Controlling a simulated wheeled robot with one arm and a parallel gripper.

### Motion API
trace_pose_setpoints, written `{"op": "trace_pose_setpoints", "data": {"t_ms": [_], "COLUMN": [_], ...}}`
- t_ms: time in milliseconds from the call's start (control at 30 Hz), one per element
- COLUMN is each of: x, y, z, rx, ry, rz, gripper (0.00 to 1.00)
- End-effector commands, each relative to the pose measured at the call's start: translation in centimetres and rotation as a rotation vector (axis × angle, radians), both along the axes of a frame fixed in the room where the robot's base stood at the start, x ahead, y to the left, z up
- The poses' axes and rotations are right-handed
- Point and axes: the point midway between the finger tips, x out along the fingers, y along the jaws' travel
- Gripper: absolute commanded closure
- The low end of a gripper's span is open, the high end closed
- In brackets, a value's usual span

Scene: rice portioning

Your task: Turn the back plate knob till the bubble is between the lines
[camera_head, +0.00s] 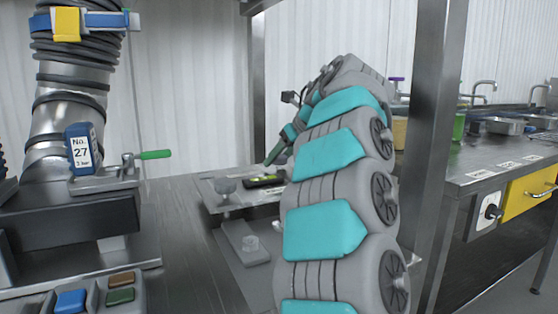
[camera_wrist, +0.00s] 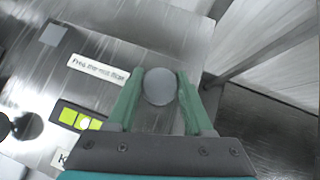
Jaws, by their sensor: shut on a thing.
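My gripper (camera_wrist: 160,88) has its green fingers on either side of a round grey knob (camera_wrist: 160,86) near the plate's edge and is shut on it. In the head view my gripper (camera_head: 276,152) points down at the back of the metal plate (camera_head: 212,196), and my arm hides part of the plate. The yellow-green level vial (camera_wrist: 79,119) lies on the plate beside my gripper, with a pale bubble (camera_wrist: 84,123) toward its right part. The picture is too small to tell where the bubble stands against the lines. The vial also shows in the head view (camera_head: 264,181).
Another knob (camera_head: 225,186) stands at the plate's front left. A white label (camera_wrist: 97,70) lies beside the gripped knob. A lower bracket (camera_head: 244,243) is in front.

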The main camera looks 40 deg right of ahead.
Motion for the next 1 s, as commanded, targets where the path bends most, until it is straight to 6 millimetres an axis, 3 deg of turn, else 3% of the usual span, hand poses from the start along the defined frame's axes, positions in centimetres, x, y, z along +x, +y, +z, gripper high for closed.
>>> {"op": "trace_pose_setpoints", "data": {"t_ms": [500, 533, 800, 1000], "x": [0.0, 0.0, 0.01, 0.01], "y": [-0.03, -0.03, -0.02, -0.01], "z": [-0.01, -0.01, -0.03, -0.03], "rx": [0.001, 0.002, 0.001, 0.001], "ry": [0.0, 0.0, 0.0, 0.0], "rz": [0.018, 0.018, 0.018, 0.018], "gripper": [1.0, 0.47, 0.19, 0.19]}}
